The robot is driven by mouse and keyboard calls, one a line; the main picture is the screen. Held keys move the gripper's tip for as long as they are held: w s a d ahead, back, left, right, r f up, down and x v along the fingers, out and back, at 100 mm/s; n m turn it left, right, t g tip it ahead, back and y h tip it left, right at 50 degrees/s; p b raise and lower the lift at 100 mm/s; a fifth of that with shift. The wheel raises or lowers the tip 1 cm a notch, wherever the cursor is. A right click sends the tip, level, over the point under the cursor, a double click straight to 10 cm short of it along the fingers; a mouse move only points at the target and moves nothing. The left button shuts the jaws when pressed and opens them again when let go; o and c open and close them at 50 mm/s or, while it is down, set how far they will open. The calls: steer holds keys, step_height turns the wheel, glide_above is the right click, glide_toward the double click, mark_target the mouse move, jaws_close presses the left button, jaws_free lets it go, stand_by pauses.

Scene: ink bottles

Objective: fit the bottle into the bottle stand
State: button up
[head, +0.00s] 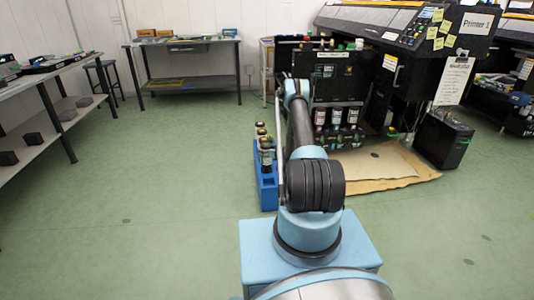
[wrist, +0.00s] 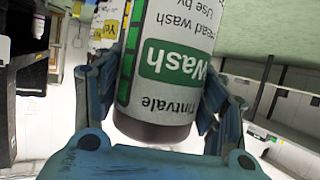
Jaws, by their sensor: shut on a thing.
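In the wrist view my gripper (wrist: 160,110) is shut on a white bottle (wrist: 175,70). Its label reads "Wash" on a green band and "Tintvale", upside down in this picture. The bottle's dark end lies between the blue fingers, near the palm. In the head view my arm hides the gripper and I cannot make out the held bottle. A dark rack (head: 338,88) at the printer's left end has several bottles (head: 337,117) standing in its lower part. I cannot tell which part is the bottle stand, or whether a place in it is free.
A blue crate (head: 267,194) with several bottles stands on the floor left of my arm. A cardboard sheet (head: 370,163) lies before the printer (head: 400,50). A dark box (head: 442,140) stands at its right. The green floor at left is clear.

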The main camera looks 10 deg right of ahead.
steer(key=o, duration=1.5)
